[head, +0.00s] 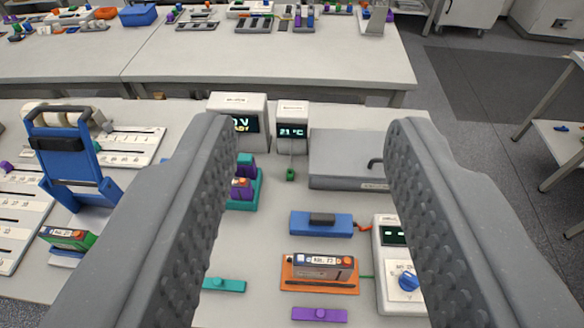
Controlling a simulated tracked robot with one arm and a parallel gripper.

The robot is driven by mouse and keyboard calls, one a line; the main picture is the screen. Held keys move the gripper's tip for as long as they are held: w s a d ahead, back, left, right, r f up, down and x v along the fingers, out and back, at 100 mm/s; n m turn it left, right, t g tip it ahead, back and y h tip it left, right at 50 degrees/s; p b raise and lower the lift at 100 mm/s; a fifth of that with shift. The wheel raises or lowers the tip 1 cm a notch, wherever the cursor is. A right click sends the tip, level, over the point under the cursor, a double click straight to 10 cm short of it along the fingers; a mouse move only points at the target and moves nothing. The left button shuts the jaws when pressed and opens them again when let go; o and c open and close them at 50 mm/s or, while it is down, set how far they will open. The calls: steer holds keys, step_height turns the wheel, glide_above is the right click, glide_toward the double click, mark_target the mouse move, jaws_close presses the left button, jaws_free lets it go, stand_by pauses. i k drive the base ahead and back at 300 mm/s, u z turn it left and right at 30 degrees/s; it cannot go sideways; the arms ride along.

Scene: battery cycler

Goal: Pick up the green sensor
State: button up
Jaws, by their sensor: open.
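A small green sensor (290,175) lies on the table just in front of a white temperature display box (292,128) that reads 21 °C. A thin cable seems to run from the box down to it. My gripper (313,125) is open and empty, its two grey ribbed fingers wide apart in the foreground. The sensor shows in the gap between them, nearer the left finger. It is apart from both fingers.
A grey lidded box (345,150) stands close right of the sensor. A teal holder (258,192) with cells stands to its left, partly behind the left finger. A blue block (321,224), an orange tray (290,284) and a dial unit (392,300) are nearer.

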mark_target(290, 173)
steer(key=u, duration=0.4)
steer(key=i, duration=0.95)
steer(key=z, duration=0.45)
